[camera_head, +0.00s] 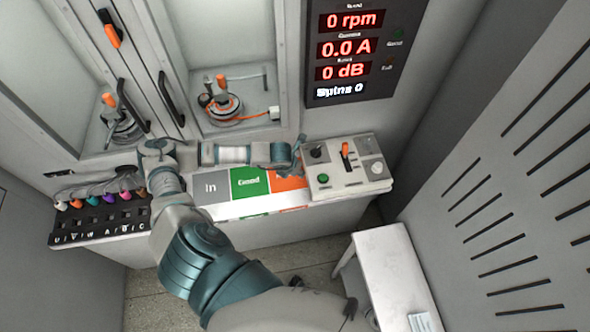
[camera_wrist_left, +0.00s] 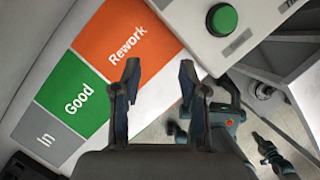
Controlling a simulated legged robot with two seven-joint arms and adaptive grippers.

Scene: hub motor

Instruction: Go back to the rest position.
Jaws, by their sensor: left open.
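My left arm comes in from the lower left in the head view and reaches right over the bench. My left gripper (camera_head: 298,155) is above the right end of the coloured strip, beside the control box (camera_head: 350,182). In the left wrist view the left gripper (camera_wrist_left: 158,88) has its two fingers apart with nothing between them. The orange Rework field (camera_wrist_left: 128,38) and the green Good field (camera_wrist_left: 72,100) lie to the left of the fingers. My right gripper does not show in either view.
A plug panel (camera_head: 100,225) with coloured connectors is at the left. Two windowed bays stand behind, one holding a hub motor (camera_head: 222,108) with an orange lever. A readout panel (camera_head: 350,50) shows zeros. A white side table (camera_head: 385,262) stands at the lower right.

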